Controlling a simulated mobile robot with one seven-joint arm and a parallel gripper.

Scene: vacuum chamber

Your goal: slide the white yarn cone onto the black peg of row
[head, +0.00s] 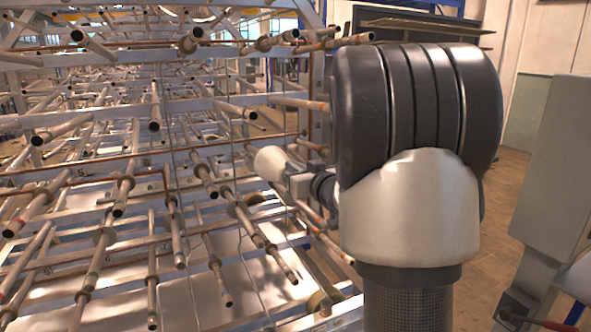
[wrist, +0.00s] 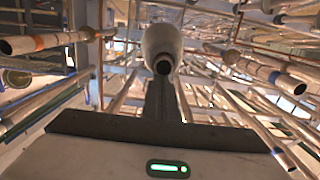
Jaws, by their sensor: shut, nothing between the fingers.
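The white yarn cone (head: 270,163) is at the middle of the head view, just left of my gripper (head: 298,184). In the wrist view the cone (wrist: 161,38) is at the top centre, with a dark round end facing the camera. My gripper's dark fingers (wrist: 164,98) are together just below that end, with nothing seen between them. I cannot tell whether they touch the cone. Its far side is hidden, and whether a peg runs through it is unclear. Many pegs with dark tips, such as one peg (head: 155,124), stick out of the rack; the task's peg cannot be singled out.
The metal rack (head: 225,105) with several rows of pegs fills the left and middle. Pegs crowd around my gripper, including an orange-banded peg (wrist: 40,42) and another peg (wrist: 290,83) beside it. Brown floor (head: 500,210) shows at the right, with a grey panel (head: 560,150).

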